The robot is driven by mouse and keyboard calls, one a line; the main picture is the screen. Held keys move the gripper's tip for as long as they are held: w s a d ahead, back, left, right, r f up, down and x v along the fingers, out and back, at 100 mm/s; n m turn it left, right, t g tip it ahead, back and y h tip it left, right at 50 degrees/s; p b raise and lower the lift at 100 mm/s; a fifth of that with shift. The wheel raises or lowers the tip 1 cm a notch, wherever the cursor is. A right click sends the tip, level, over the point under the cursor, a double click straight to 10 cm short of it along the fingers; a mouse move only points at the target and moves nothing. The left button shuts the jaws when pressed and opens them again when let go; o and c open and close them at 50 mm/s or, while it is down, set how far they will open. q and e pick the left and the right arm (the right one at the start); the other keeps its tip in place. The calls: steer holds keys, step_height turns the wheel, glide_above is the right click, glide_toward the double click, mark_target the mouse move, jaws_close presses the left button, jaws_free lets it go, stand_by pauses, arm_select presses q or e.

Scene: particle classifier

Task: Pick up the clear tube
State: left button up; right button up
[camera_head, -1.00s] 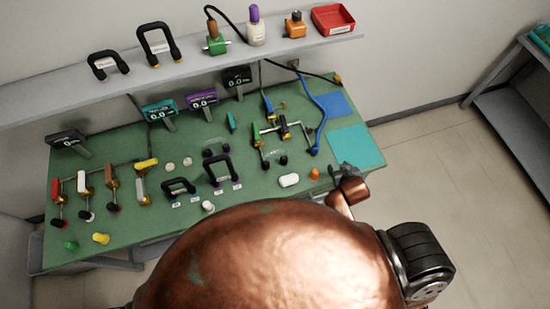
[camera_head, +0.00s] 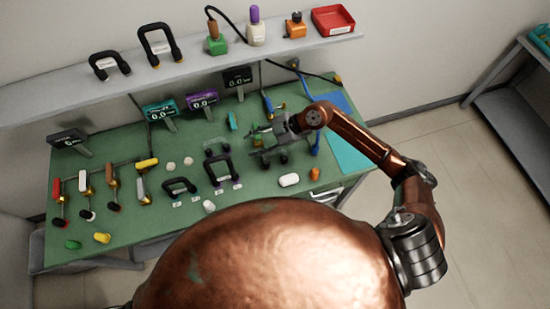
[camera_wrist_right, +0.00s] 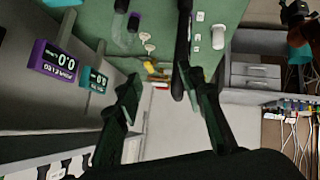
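A clear tube with dark ends (camera_head: 214,147) lies on the green table (camera_head: 130,215), behind the black U-shaped handles. A second clear piece with black ends was near the table's middle right; my right gripper (camera_head: 258,142) now covers most of that spot. The right gripper is above the table, and contact with anything under it cannot be made out. In the right wrist view my right gripper (camera_wrist_right: 158,95) has its fingers spread with nothing between them. A faint clear piece (camera_wrist_right: 119,30) shows at the top left there. My left gripper is not in view.
Black handles (camera_head: 222,171) stand in front of the tube. Display boxes (camera_head: 201,99) line the table's back below a shelf (camera_head: 190,65) with a red tray (camera_head: 333,20). A white object (camera_head: 289,180) and an orange one (camera_head: 314,174) lie at the front right. Valves stand at left.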

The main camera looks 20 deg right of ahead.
mark_target(276, 151)
steer(key=d+f+h, duration=0.1)
steer(key=d, duration=0.2)
steer(key=d+f+m+h, duration=0.1)
steer(key=d+f+h, duration=0.1)
steer(key=d, duration=0.1)
steer(key=d+f+g+h, duration=0.1)
steer(key=d+f, duration=0.1)
steer(key=d, duration=0.1)
steer(key=shift+w+d+h, duration=0.1)
steer(key=shift+w+h, duration=0.25)
steer(key=shift+h, duration=0.05)
step_height(276, 151, down, 2)
steer(key=shift+d+f+m+h, duration=0.1)
steer(key=shift+f+m+h, duration=0.1)
steer(key=shift+m+h, duration=0.1)
steer(key=x, duration=0.3)
steer(key=p+x, duration=0.1)
steer(key=x, duration=0.1)
steer(key=shift+s+d+f, duration=0.1)
steer(key=shift+f, duration=0.35)
steer(key=shift+c, duration=0.3)
jaws_close()
